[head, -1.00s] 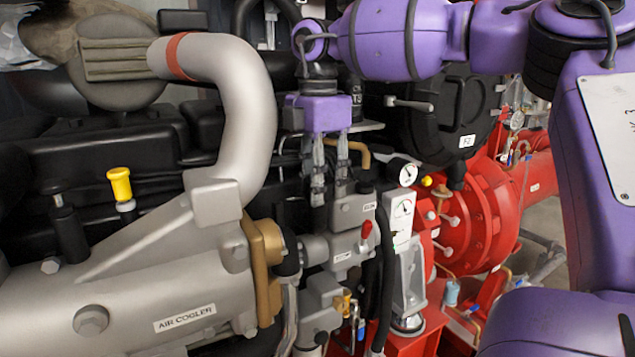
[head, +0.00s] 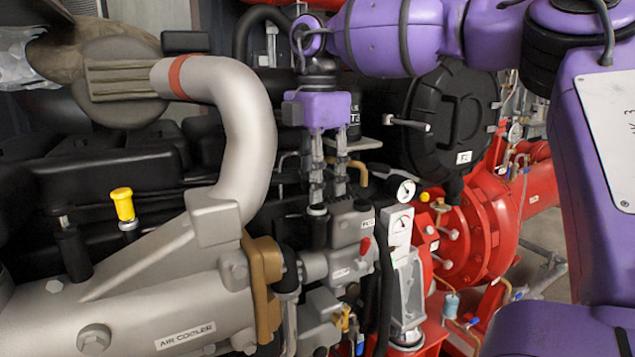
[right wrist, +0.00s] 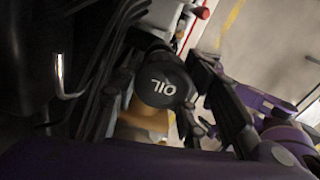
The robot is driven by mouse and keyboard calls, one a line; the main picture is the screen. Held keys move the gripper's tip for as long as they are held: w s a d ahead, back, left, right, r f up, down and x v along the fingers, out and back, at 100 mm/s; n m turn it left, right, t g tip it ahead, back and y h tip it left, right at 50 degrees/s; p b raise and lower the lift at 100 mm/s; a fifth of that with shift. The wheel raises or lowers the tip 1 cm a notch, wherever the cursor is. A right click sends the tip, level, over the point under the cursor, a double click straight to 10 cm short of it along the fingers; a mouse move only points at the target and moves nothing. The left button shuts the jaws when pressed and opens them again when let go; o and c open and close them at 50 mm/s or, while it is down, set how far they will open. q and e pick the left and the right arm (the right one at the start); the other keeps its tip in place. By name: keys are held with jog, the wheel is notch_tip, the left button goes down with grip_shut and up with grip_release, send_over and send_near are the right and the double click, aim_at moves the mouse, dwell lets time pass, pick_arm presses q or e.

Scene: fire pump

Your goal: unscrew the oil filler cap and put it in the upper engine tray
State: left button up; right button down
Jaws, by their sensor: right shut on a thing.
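The oil filler cap (right wrist: 163,84) is black and round with white "OIL" lettering, close in front of the camera in the right wrist view. My right gripper (head: 328,192) points down over the engine, its fingers close together. It is shut on the cap, with one finger showing to the right of it in the right wrist view. In the head view the fingers largely hide the cap. A dark round fitting (head: 318,211) is just below the fingertips; I cannot tell whether the cap touches it. I cannot make out the upper engine tray for certain. My left gripper is not in view.
A grey pipe (head: 245,130) curves up left of the gripper. A yellow knob (head: 123,204) sits at left. A black round housing (head: 460,120) and red pump (head: 475,230) are behind.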

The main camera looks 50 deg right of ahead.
jog(key=shift+r, duration=0.45)
jog(key=shift+s+a+r+p, duration=0.15)
jog(key=shift+s+r+p, duration=0.1)
jog(key=shift+s+p, duration=0.25)
jog(key=s+a+r+p, duration=0.1)
jog(key=s+a+p, duration=0.1)
jog(key=s+p, duration=0.3)
jog(key=shift+s+r+p, duration=0.25)
jog(key=shift+s+p, duration=0.1)
jog(key=shift+p, duration=0.3)
jog(key=shift+d, duration=0.1)
